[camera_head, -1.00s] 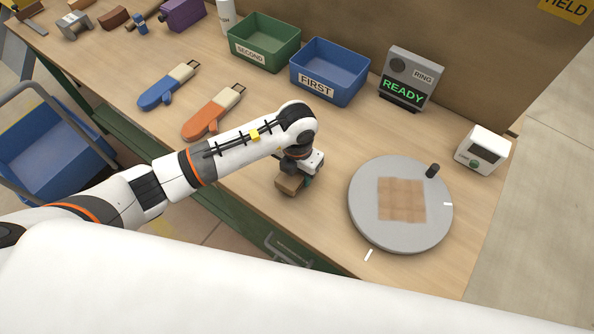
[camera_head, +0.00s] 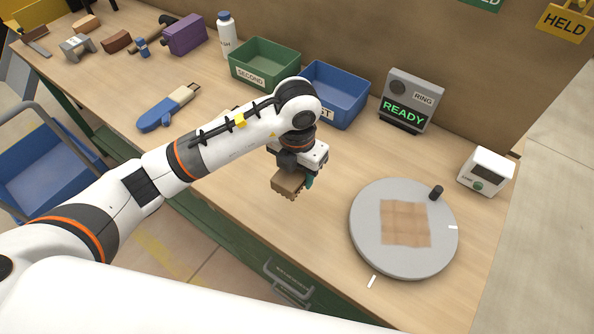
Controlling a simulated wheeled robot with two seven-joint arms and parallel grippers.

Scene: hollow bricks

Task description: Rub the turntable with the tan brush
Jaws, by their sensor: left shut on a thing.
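The round grey turntable (camera_head: 372,243) lies flat at the right part of the bench, with a brown square patch (camera_head: 405,223) on its top and a dark knob (camera_head: 436,193) at its rim. My left gripper (camera_head: 293,179) points down, left of the turntable, and is shut on the tan brush (camera_head: 288,184). The brush is apart from the turntable and appears to be above the bench top. The gripper and arm hide part of the brush. My right gripper is not in view.
A green bin (camera_head: 264,62) marked SECOND and a blue bin (camera_head: 336,92) stand at the back. A READY display box (camera_head: 408,99) and a small white device (camera_head: 486,171) stand behind the turntable. A blue-handled brush (camera_head: 168,108) lies left.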

